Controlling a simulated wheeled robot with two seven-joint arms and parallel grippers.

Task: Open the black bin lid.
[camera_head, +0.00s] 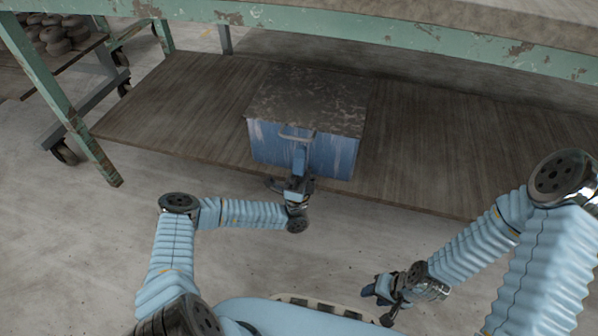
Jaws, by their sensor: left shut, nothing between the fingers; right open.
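A blue bin (335,155) with scuffed walls stands on the wooden lower shelf. Its dark, grimy lid (310,98) lies flat and closed on top. A small handle (295,132) shows at the front edge of the lid. My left gripper (300,152) is shut and empty in front of the bin, with its fingertips just below the handle. I cannot tell whether they touch the bin or handle. My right gripper (372,290) is open and empty, low near my base and away from the bin.
A green leg (60,105) stands at left. A cart with rounded pieces (58,36) stands far left. The shelf is bare on both sides of the bin.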

